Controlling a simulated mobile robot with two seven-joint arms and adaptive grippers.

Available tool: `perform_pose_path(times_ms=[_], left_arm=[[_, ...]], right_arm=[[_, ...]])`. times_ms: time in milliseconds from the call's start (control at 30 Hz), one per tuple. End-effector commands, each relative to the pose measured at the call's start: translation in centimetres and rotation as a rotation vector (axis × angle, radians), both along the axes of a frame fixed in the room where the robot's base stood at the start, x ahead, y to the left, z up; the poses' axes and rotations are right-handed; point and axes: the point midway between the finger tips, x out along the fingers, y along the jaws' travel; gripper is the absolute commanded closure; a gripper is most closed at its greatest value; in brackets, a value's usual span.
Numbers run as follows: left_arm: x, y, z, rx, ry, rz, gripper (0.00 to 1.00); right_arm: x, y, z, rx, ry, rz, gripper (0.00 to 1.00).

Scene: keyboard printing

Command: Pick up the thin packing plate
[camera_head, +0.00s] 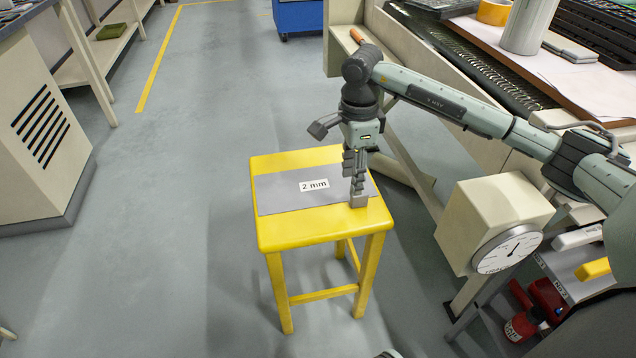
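The thin packing plate (277,195) is a flat grey sheet with a white "2 mm" label. It lies on the seat of a yellow stool (300,231). My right gripper (358,196) points down at the plate's right end, its fingertips at or just above the seat there. The fingers overlap in this view, so I cannot tell how far apart they are or whether they grip the plate. The plate's right end is partly hidden behind them.
A beige box with a round dial (497,222) stands to the right of the stool. A machine with a long keyboard and paper fills the upper right. A slotted beige cabinet (40,130) stands at the left. The floor left of the stool is clear.

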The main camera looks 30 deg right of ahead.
Motion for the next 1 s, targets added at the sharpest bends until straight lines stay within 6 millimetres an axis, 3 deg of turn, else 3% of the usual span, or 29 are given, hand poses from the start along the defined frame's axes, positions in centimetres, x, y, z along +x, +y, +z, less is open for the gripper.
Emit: perform_pose_path(times_ms=[400,700,1000], left_arm=[[0.1,0.0,-0.6,-0.002,0.004,-0.001,1.0],[0.1,0.0,-0.7,-0.003,0.005,-0.001,1.0],[0.1,0.0,-0.7,-0.003,0.005,-0.001,1.0]], right_arm=[[-0.4,-0.6,-5.6,0.006,0.003,0.0,0.62],[-0.4,-0.7,-6.2,0.005,0.001,0.0,0.62],[-0.4,-0.7,-6.2,0.005,0.001,-0.001,0.97]])
